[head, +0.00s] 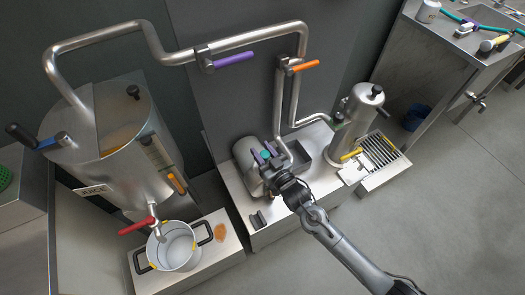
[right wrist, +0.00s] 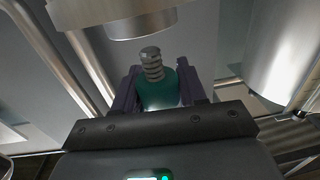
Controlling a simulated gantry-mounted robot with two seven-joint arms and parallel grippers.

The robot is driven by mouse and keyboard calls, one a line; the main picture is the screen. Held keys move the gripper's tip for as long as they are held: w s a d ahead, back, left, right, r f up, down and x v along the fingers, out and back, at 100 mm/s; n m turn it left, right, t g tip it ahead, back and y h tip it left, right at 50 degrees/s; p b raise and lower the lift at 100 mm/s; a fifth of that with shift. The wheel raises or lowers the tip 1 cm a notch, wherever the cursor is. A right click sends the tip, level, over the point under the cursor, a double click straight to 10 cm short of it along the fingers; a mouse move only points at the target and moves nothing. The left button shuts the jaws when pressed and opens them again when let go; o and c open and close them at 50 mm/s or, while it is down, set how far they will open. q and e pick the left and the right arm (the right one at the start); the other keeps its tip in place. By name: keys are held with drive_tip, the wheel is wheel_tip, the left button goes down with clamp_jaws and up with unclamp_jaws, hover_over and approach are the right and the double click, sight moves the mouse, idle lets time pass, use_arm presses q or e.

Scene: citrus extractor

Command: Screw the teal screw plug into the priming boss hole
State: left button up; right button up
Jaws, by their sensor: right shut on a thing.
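The teal screw plug (right wrist: 158,92) has a grey threaded end that points up in the right wrist view, away from my palm. My right gripper (right wrist: 158,84) is shut on its teal head, with a purple finger on each side. In the head view the plug (head: 266,154) is a small teal spot in my right gripper (head: 264,156), beside the steel pump body (head: 245,160). A round metal end (right wrist: 128,22) lies ahead of the thread and a little left, apart from it. I cannot tell whether it is the priming boss; no hole shows. My left gripper is out of view.
Steel pipes with purple (head: 235,58) and orange (head: 306,65) handles rise behind the pump. A steel canister (head: 357,118) stands right of it. The juice tank (head: 125,150) and a pot (head: 175,247) are at left. The floor at front right is clear apart from my arm.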

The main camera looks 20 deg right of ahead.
sight(264, 159)
drive_tip(key=shift+f+b, duration=0.35)
drive_tip(key=shift+f, duration=0.35)
drive_tip(key=shift+f+b, duration=0.35)
drive_tip(key=shift+f, duration=0.45)
drive_tip(key=o, duration=1.1)
drive_tip(key=shift+o, duration=0.2)
drive_tip(key=shift+s+d, duration=0.1)
drive_tip(key=shift+s, duration=0.35)
drive_tip(key=p+v, duration=0.3)
drive_tip(key=v, duration=0.7)
